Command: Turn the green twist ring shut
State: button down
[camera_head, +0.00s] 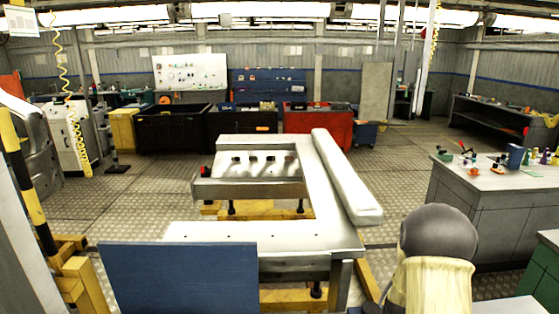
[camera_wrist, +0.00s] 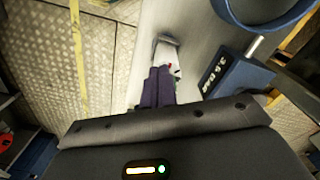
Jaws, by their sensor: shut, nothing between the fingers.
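A small green piece (camera_head: 447,157) sits near the left end of the grey workbench at the right of the head view; it is too small to tell whether it is the twist ring. In the wrist view, my gripper (camera_wrist: 160,72) shows as two dark purple fingers side by side, shut with nothing between them. A pale object with small red and green spots shows just beyond the fingertips, partly hidden by them. I cannot make out a green ring there. My gripper is not seen in the head view.
The grey workbench (camera_head: 480,182) carries several small coloured items and a blue box (camera_head: 515,157). In the wrist view, a blue block with white lettering (camera_wrist: 235,75) and a blue curved rim (camera_wrist: 262,20) lie right of the fingers. A white frame table (camera_head: 340,233) stands mid-floor.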

jog(key=shift+s+a, duration=0.2)
jog(key=shift+s, duration=0.05)
notch_tip(320, 180, up, 6)
jog(key=p, duration=0.4)
jog(key=shift+p, duration=0.35)
